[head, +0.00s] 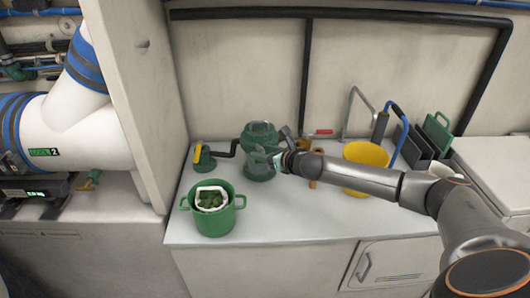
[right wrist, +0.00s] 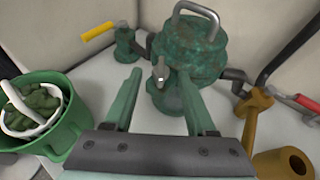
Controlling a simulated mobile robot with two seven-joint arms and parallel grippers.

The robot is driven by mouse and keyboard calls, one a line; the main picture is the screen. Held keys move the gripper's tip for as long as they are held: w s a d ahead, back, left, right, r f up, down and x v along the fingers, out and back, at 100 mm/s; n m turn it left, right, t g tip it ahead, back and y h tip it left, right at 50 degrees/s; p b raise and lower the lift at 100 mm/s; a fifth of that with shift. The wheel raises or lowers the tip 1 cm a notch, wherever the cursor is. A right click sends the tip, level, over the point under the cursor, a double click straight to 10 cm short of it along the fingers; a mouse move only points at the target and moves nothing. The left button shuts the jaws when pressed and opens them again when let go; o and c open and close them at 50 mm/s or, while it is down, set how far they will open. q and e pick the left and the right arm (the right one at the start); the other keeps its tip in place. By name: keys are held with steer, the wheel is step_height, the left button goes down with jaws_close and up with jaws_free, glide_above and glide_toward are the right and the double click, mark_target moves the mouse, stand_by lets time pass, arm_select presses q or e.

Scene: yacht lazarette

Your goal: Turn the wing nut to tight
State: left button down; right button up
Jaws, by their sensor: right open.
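The wing nut (right wrist: 160,74) looks like a small pale metal piece on the front of a mottled green housing (right wrist: 188,48) with a grey loop handle on top. In the head view the housing (head: 260,133) stands at the back of the white counter, and my gripper hides the nut there. My right gripper (right wrist: 159,76) is open, its two green-tinted fingers to the left and right of the nut. I see no clear contact with it. In the head view my right gripper (head: 272,161) is at the housing's front. My left gripper is not in view.
A green pot (head: 213,221) with a white basket of green pieces stands front left. A yellow-handled valve (head: 203,156) is left of the housing. Right are a brown fitting (right wrist: 256,112), a red-handled tool (head: 320,133) and a yellow bucket (head: 366,158). The counter's front middle is clear.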

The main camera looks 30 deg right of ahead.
jaws_close()
stand_by(0.4)
